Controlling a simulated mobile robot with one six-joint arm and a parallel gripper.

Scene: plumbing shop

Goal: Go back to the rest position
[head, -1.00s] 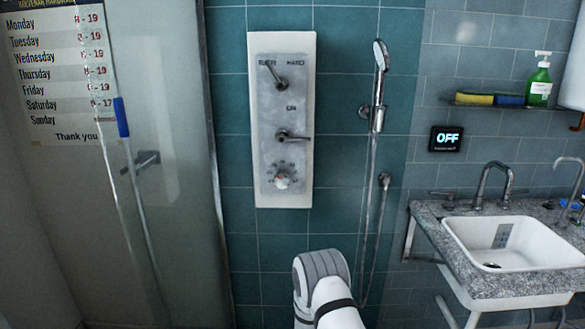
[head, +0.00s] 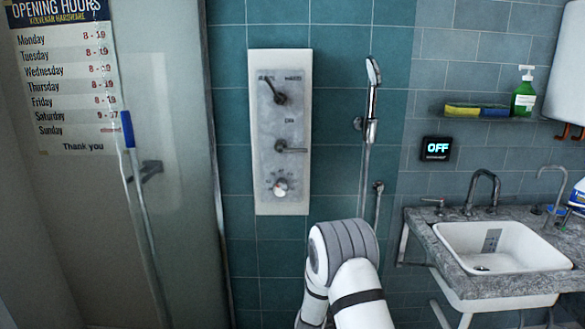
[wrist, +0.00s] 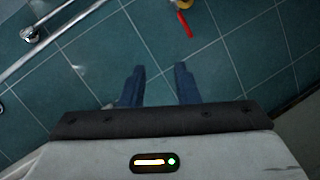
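My gripper (wrist: 160,80) shows in the wrist view. Its two dark fingers are apart with nothing between them, and teal tiles lie behind. In the head view my white and grey arm rises at the bottom centre, below and right of the shower panel; the gripper itself is hidden there. The white-edged shower panel (head: 282,115) has two levers and a round dial (head: 280,187). The gripper is clear of any object in the wrist view.
A hand shower (head: 372,90) hangs on the tiled wall. A sink (head: 500,248) in a stone counter (head: 455,268) stands at the right, under a shelf (head: 480,114) with sponges and a green soap bottle (head: 524,92). A glass door (head: 180,120) is at the left. A red object (wrist: 184,24) shows in the wrist view.

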